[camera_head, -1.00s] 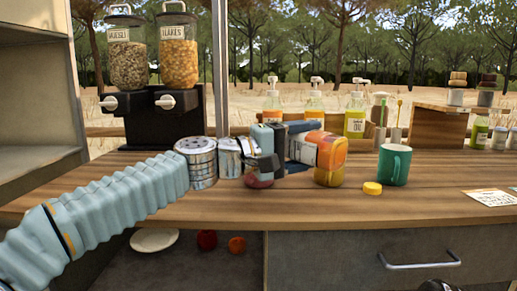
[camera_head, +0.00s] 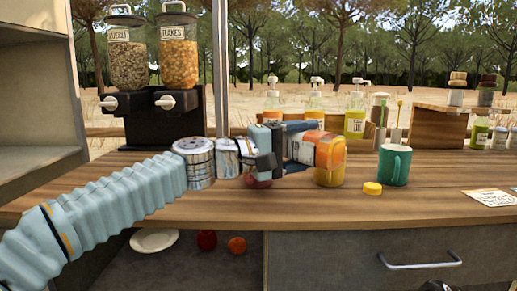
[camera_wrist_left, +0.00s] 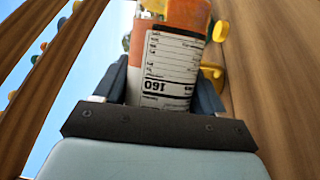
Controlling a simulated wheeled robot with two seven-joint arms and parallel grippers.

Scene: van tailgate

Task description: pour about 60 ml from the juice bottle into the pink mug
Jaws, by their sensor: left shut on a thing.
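My left gripper (camera_head: 283,143) reaches in from the left above the counter, shut on the juice bottle (camera_head: 303,149). The bottle has a white label and an orange part. It is strongly tilted, with the orange part to the right, and its mouth is hidden. The left wrist view shows its label (camera_wrist_left: 172,68) upside down between the fingers. A pinkish-red piece, likely the pink mug (camera_head: 258,182), shows under the gripper, mostly hidden. I cannot see any juice stream or the mug's inside. The yellow cap (camera_head: 372,188) lies on the counter.
A yellow mug (camera_head: 329,178) stands under the bottle's orange end; its handle shows in the left wrist view (camera_wrist_left: 212,74). A green mug (camera_head: 394,165) stands to the right. Metal tins (camera_head: 200,165) stand close to my left forearm.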

